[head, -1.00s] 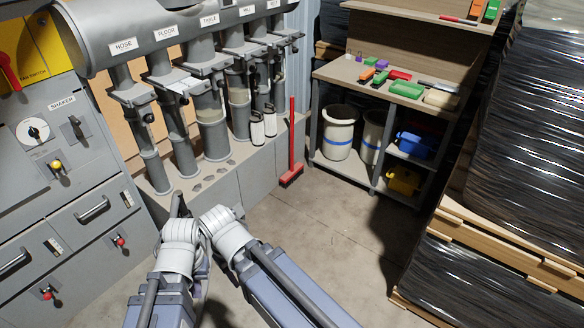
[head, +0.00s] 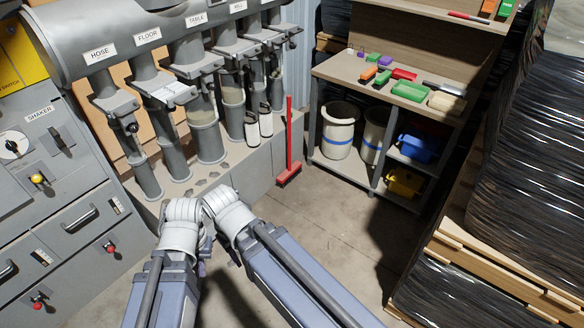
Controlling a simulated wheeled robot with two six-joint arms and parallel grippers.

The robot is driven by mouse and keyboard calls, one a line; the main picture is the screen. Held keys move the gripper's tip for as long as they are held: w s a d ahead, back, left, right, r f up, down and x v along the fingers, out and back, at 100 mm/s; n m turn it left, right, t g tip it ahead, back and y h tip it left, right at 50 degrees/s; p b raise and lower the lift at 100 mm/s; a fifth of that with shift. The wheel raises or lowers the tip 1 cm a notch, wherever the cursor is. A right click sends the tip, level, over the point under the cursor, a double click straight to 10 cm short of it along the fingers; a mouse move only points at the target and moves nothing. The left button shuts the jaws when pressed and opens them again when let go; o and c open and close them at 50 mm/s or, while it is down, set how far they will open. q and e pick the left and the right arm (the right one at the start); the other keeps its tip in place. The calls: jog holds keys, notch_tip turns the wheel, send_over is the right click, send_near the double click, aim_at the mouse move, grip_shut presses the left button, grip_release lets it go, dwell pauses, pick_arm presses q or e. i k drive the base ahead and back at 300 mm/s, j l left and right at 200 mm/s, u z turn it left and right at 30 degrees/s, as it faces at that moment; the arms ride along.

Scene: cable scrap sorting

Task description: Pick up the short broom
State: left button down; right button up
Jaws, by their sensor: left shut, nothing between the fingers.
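The short broom (head: 289,150) has a thin red handle and a red head with dark bristles. It stands nearly upright, head on the floor, against the right end of the grey cabinet under the pipes. It is beyond my folded arms, and nothing holds it. My left gripper (head: 206,245) is mostly hidden behind my left arm low in the picture; it is shut and empty, well short of the broom. My right arm reaches up from the bottom middle; its gripper is hidden.
A workbench (head: 385,72) with coloured blocks stands right of the broom. White buckets (head: 338,138), a blue bin (head: 416,148) and a yellow bin (head: 404,183) are below it. Wrapped pallets (head: 530,170) block the right. Grey drawers (head: 90,215) are left. Floor before the broom is clear.

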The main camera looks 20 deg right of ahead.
aim_at(293, 170)
jog(key=i+l+u, duration=0.2)
jog(key=i+l, duration=1.25)
jog(key=l, duration=0.15)
jog(key=i+l, duration=0.15)
jog(key=l, duration=0.2)
jog(key=i+l, duration=0.2)
jog(key=l, duration=0.15)
jog(key=i+l+u, duration=0.1)
jog(key=l, duration=0.25)
jog(key=i+l, duration=0.25)
jog(key=l, duration=0.15)
jog(key=i, duration=0.4)
